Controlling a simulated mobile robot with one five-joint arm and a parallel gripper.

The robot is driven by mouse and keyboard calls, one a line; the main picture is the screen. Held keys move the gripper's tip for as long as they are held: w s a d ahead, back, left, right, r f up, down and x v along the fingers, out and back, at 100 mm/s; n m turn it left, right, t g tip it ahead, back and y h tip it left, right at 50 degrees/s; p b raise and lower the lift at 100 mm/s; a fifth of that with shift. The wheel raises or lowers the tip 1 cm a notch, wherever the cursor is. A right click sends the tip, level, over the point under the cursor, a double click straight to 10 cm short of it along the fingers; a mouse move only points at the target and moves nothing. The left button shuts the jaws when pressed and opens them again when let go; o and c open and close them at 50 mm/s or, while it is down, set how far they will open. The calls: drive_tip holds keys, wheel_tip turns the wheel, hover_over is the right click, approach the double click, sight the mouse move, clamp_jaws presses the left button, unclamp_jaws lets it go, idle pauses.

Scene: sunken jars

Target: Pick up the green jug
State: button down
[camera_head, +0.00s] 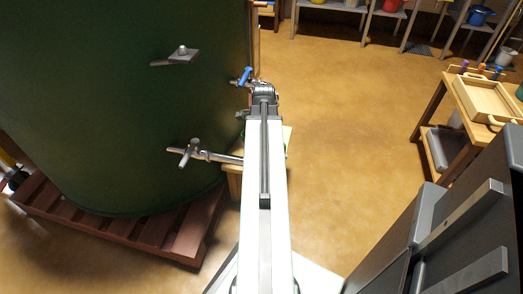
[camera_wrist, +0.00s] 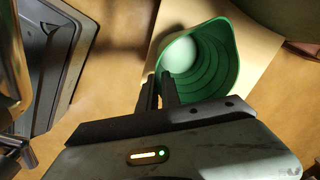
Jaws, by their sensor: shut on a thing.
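The green jug (camera_wrist: 213,75) shows in the wrist view with its round mouth toward the camera, ringed inside and with a pale round patch deep in it. My gripper (camera_wrist: 159,80) is at its left edge, one finger outside and one inside, shut on the jug's wall. The jug is over a pale board-like top (camera_wrist: 262,45); I cannot tell whether it touches it. In the head view my arm hides the gripper and nearly all of the jug.
A large dark green tank (camera_head: 120,100) with metal taps stands close on the left, on a reddish slatted pallet (camera_head: 150,230). A wooden table with a tray (camera_head: 486,98) is at the right. Shelves with pots (camera_head: 400,12) stand at the back. The floor between is clear.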

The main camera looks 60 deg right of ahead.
drive_tip(key=shift+r, duration=0.15)
idle(0.4)
wheel_tip(320, 180, up, 10)
drive_tip(key=p, duration=1)
drive_tip(key=c, duration=2.1)
unclamp_jaws()
clamp_jaws()
